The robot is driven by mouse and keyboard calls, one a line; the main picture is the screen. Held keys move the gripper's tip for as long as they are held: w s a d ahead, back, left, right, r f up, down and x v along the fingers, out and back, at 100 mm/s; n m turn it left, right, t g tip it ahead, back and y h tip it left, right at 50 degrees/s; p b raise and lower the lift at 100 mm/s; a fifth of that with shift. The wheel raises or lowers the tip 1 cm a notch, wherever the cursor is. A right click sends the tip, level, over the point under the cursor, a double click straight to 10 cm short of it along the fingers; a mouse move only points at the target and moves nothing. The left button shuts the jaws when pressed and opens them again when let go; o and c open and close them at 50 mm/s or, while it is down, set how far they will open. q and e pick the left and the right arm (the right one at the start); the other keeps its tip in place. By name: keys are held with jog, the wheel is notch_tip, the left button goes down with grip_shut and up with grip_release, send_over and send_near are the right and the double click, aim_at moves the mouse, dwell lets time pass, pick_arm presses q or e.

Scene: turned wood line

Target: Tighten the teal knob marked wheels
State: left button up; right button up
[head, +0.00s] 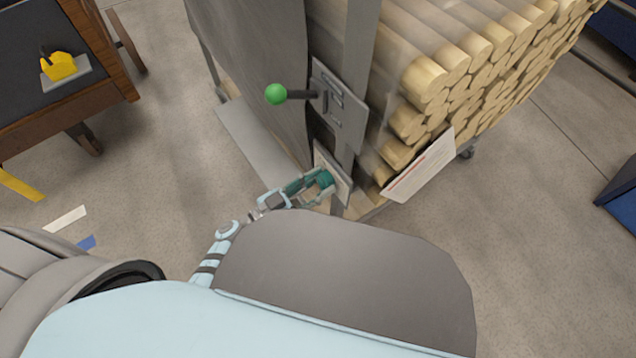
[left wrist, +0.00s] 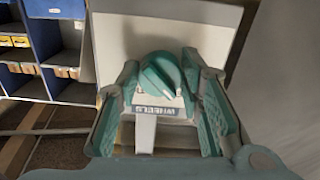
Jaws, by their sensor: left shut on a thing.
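The teal knob (left wrist: 161,76) sits on a pale plate (left wrist: 112,40) in the left wrist view, with a small label reading WHEELS (left wrist: 158,111) upside down below it. In the head view the teal knob (head: 326,178) shows low on the cart's end, partly covered by my fingers. My left gripper (head: 316,187) is shut on the knob. Its teal-padded fingers lie on either side of it in the left wrist view (left wrist: 162,84). My right gripper is in neither view.
A lever with a green ball (head: 276,94) sticks out from a grey plate (head: 342,112) above the knob. A cart of stacked round wood (head: 440,80) stands behind, with a white card (head: 420,168) at its corner. A wooden bench (head: 105,95) stands at upper left.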

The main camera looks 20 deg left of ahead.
pick_arm(q)
jog(key=shift+m, duration=0.4)
jog(key=m, duration=1.3)
jog(key=shift+w+a+m, duration=0.1)
jog(key=shift+a+m, duration=0.1)
jog(key=shift+m, duration=0.1)
jog(key=shift+r+m+b, duration=0.1)
jog(key=shift+m+b, duration=0.3)
jog(key=shift+m, duration=1.4)
jog(key=o, duration=1.2)
jog(key=shift+c, duration=0.2)
